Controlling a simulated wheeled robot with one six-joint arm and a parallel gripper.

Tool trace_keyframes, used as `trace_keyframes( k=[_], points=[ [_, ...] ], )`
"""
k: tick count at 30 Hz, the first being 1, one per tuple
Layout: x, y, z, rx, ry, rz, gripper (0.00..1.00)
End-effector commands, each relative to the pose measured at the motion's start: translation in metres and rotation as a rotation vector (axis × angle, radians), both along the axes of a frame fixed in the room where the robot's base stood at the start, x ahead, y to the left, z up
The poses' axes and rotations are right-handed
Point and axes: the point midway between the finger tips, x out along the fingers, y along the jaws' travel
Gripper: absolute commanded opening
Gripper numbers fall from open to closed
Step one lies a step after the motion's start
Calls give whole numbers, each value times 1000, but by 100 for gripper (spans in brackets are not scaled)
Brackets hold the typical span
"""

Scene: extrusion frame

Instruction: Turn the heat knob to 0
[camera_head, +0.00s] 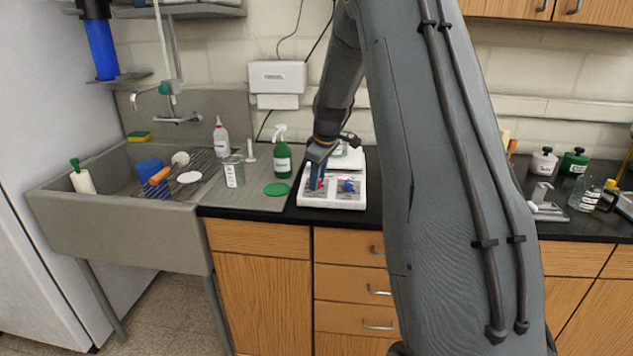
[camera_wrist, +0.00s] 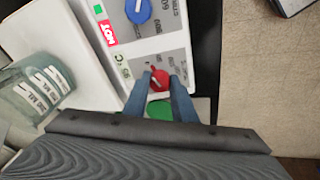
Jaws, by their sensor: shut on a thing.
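The hotplate is a white box with a grey front panel; it stands on the black counter in the head view (camera_head: 332,200) and shows close up in the wrist view (camera_wrist: 108,40). A red knob (camera_wrist: 158,83) with a white pointer line sits by a "°C" mark and printed numbers, which look like a heat scale. A blue knob (camera_wrist: 138,10) is farther along the panel. My gripper (camera_wrist: 161,78) is shut on the red knob, one blue-grey finger on each side. Part of the scale around the knob is hidden by the fingers.
The sink (camera_head: 130,238) is farther left. My arm hides part of the counter.

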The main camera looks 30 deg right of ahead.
Motion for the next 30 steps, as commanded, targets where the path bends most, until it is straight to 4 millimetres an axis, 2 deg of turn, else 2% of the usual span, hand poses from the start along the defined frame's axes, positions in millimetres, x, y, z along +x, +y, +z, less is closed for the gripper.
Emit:
trace_keyframes(
  k=[10,25,26,28,30],
  points=[
    [1,-1,0,-22,13,116,2],
    [1,-1,1,-25,15,132,2],
    [1,-1,1,-25,15,132,29],
    [1,-1,1,-25,15,132,41],
    [1,-1,1,-25,15,132,43]
  ],
)
